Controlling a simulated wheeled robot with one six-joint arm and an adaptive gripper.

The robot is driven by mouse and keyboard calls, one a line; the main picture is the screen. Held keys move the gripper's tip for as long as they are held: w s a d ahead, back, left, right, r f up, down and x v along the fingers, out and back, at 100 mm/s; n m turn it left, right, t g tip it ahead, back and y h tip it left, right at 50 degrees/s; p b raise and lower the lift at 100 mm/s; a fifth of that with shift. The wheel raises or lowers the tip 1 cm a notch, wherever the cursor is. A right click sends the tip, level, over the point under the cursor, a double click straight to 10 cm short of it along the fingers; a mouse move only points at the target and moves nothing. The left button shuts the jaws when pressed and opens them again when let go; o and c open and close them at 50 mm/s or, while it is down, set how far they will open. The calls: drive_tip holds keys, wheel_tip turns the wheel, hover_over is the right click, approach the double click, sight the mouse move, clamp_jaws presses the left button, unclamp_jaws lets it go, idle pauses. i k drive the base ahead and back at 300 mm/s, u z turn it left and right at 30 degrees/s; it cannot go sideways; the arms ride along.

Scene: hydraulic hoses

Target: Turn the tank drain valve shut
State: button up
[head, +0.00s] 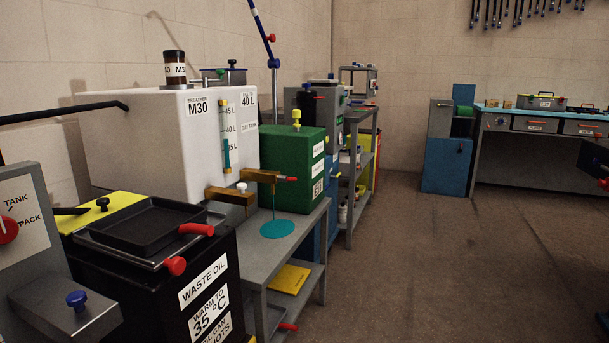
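The white tank (150,140), labelled "BREATHER M30" and "40 L", stands on a grey bench at left. Brass fittings project from its lower front. The nearer brass block (229,196) has a white knob (241,187). The farther brass valve (262,176) has a handle with a red tip (291,179) pointing right. A thin dark line hangs below this valve, looking like a stream, above a round teal puddle (277,229) on the bench top. My gripper is not in view.
A black waste oil box (190,285) with a dark tray (140,226) and red-ended handles stands in front. A green box (295,165) sits beyond the valve. A red-knobbed panel (20,225) is at left.

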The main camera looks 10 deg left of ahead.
sight(280, 178)
drive_tip(key=u, duration=0.35)
drive_tip(key=i, duration=0.85)
drive_tip(key=u, duration=0.5)
